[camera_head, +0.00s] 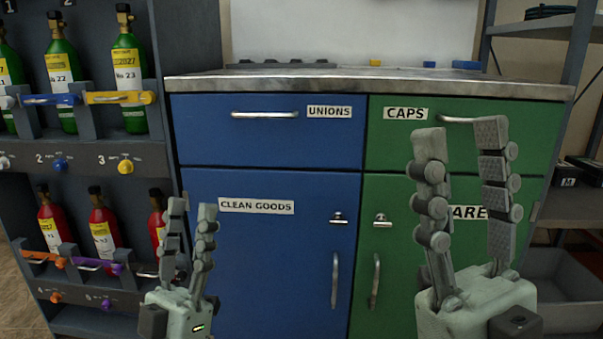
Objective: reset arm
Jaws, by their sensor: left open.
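My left gripper (190,205) points upward at the lower left, in front of the blue CLEAN GOODS door (270,255). Its fingers are apart and nothing is between them. My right gripper (460,140) points upward at the right, in front of the green cabinet doors (395,215). Its two fingers are wide apart with nothing between them. It covers part of the label on the lower green door. Neither gripper shows contact with anything.
A cabinet with a metal worktop (370,84) fills the middle, with a UNIONS drawer (265,135) and a CAPS drawer (400,150), both closed. A rack at left holds green bottles (130,60) and red bottles (103,235). A shelf (575,205) stands at right.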

